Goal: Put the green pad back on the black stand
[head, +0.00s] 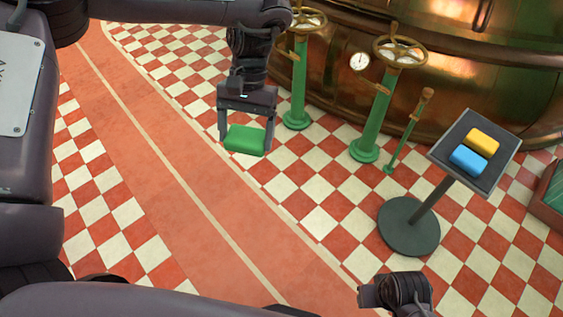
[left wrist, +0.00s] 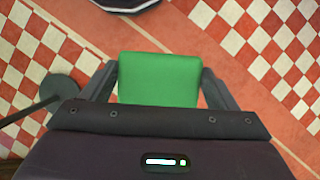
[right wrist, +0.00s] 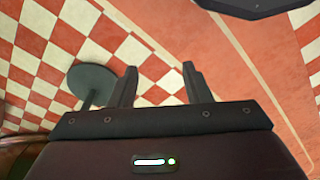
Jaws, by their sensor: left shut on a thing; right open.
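The green pad (head: 245,140) is held between the fingers of my left gripper (head: 245,137), above the floor. In the left wrist view the green pad (left wrist: 160,80) sits between both fingers. The black stand (head: 474,153) is at the right, a tilted tray on a post with a round base. A yellow pad (head: 482,142) and a blue pad (head: 468,160) lie on its tray. My left gripper is well to the left of the stand. My right gripper (right wrist: 158,78) is open and empty in the right wrist view. Its wrist shows low in the head view, below the stand base.
Two green valve posts with brass handwheels (head: 401,52) and a green lever (head: 408,135) stand between my left gripper and the stand. A large copper kettle (head: 460,50) is behind them. A green-topped box (head: 552,190) is at the right edge. The checkered floor ahead is open.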

